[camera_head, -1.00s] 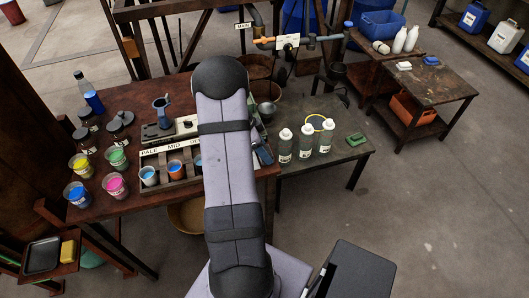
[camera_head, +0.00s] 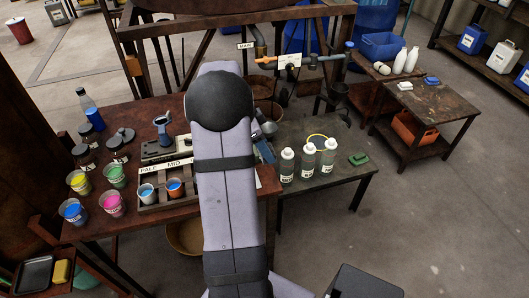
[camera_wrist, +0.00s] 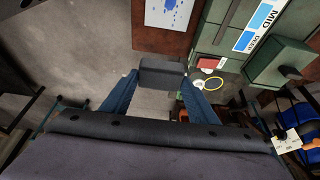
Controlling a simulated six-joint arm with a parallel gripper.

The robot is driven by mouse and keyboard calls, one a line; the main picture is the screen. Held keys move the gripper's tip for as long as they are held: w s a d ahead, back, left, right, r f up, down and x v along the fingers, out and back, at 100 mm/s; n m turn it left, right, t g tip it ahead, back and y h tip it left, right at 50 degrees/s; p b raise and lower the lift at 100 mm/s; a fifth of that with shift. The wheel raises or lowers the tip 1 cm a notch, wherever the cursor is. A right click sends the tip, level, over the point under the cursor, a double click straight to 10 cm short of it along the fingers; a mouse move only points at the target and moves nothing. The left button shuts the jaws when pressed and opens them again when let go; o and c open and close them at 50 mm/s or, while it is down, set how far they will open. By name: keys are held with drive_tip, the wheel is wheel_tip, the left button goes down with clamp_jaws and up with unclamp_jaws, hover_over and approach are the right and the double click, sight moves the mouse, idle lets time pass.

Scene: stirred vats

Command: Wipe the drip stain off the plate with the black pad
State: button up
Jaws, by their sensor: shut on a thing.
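In the wrist view, my gripper (camera_wrist: 161,86) has two blue fingers closed on the black pad (camera_wrist: 162,72), a dark block held between their tips. A white plate (camera_wrist: 153,15) with several blue drip marks lies on the brown bench at the top of the wrist view. The pad is below the plate in that picture and looks apart from it. The pad's far face is hidden. In the head view my arm covers the middle of the bench, and I cannot make out the plate or the pad there.
Cups of paint, including a pink one (camera_head: 113,203), stand on the bench's left. A labelled rack (camera_head: 165,200) is left of my arm. Open floor (camera_head: 430,220) lies to the right.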

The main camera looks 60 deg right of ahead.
drive_tip(key=shift+o, duration=1.2)
drive_tip(key=shift+c, duration=0.8)
drive_tip(key=shift+w+a+r, duration=0.1)
drive_tip(key=shift+w, duration=0.2)
drive_tip(key=w+a+f+p, duration=0.2)
drive_tip(key=w+a+p, duration=0.1)
drive_tip(key=w+a, duration=0.5)
drive_tip(key=shift+a, duration=0.15)
